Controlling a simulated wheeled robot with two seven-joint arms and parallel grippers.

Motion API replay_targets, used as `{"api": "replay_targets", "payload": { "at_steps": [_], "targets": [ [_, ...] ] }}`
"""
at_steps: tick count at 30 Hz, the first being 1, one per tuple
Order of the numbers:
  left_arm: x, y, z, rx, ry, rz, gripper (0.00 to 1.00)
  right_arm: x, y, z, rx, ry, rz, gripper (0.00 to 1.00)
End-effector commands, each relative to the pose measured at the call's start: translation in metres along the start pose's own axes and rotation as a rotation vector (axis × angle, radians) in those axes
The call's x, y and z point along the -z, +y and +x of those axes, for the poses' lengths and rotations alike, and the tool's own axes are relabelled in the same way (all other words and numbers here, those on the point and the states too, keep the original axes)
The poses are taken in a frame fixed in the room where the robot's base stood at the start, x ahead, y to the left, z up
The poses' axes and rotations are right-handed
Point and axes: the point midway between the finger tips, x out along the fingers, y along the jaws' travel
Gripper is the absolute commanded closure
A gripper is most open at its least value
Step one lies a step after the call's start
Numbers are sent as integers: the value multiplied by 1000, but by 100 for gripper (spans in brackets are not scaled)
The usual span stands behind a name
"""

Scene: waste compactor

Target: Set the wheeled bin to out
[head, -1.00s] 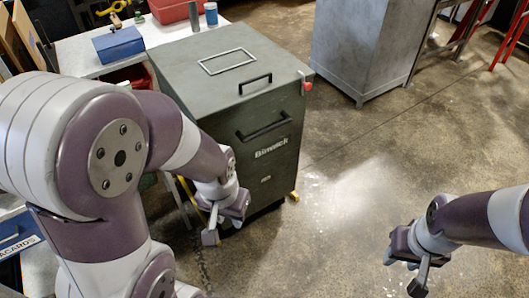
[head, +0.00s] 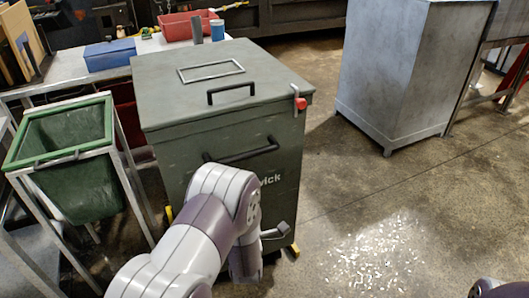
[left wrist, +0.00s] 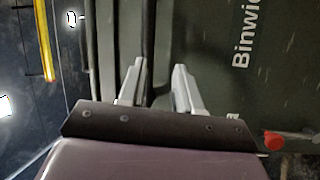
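The dark green Binwick unit (head: 222,160) stands upright ahead in the head view, with a black bar handle (head: 243,152) on its front. I see no separate wheeled bin or wheels clearly. My left arm reaches in front of the unit and covers part of its lower front and lettering. In the left wrist view my left gripper (left wrist: 160,82) is open, its two pale fingers apart in front of the unit's face (left wrist: 215,45). A dark bar (left wrist: 148,45) runs across that view behind the finger gap; I cannot tell if it lies between the fingers. My right gripper is out of view.
A green tub (head: 65,140) in a metal frame stands left of the unit. A table (head: 120,70) with a blue box (head: 110,54) and red tray (head: 188,25) is behind. A grey cabinet (head: 400,75) stands right. Floor (head: 380,220) is clear at front right.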

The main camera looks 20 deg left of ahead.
Motion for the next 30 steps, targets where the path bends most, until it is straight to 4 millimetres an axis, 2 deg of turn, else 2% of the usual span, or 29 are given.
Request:
{"api": "replay_targets", "payload": {
  "at_steps": [2,5,15,18,23,30],
  "targets": [
    [3,12,0,-57,11,-72,66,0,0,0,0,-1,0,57],
    [4,12,10,-58,12,-103,66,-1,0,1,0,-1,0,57],
    [4,15,92,-57,10,-100,66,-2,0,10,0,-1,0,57],
    [4,17,110,-57,8,-99,66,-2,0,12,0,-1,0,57],
    [4,18,124,-55,7,-99,66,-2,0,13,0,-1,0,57],
    [4,18,126,-54,7,-98,66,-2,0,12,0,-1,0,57]
  ]
}}
